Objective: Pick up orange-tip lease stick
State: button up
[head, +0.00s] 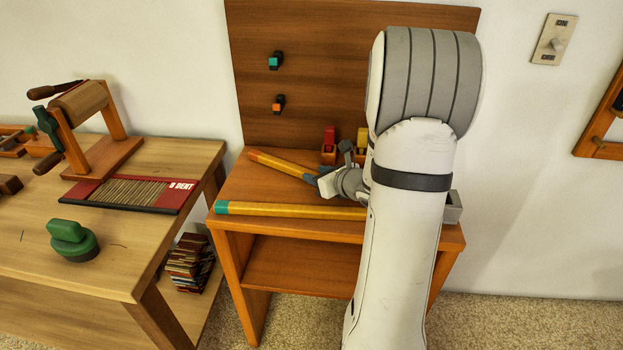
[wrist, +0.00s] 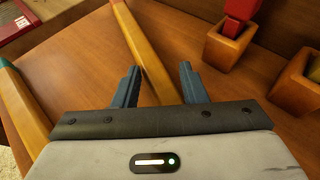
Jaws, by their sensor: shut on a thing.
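The orange-tip lease stick (head: 282,164) is a yellow bar with an orange end, lying angled over the small orange-brown table (head: 240,190). My gripper (head: 315,178) is shut on this stick, away from its orange end. In the wrist view the stick (wrist: 145,48) passes between the two blue-grey fingers of my gripper (wrist: 158,80). I cannot tell whether the stick is lifted clear of the table.
A teal-tip stick (head: 290,210) lies along the table's front edge. Small wooden boxes holding a red piece (head: 329,138) and a yellow piece (head: 362,138) stand behind. A back panel (head: 330,60) carries teal and orange-marked holders. A workbench (head: 130,240) is at left.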

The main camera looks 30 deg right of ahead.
jog(key=shift+f, duration=0.1)
jog(key=shift+c, duration=0.4)
jog(key=shift+r, duration=0.25)
jog(key=shift+c, duration=0.8)
notch_tip(320, 180, up, 10)
jog(key=p, duration=0.3)
jog(key=shift+f, duration=0.2)
grip_shut()
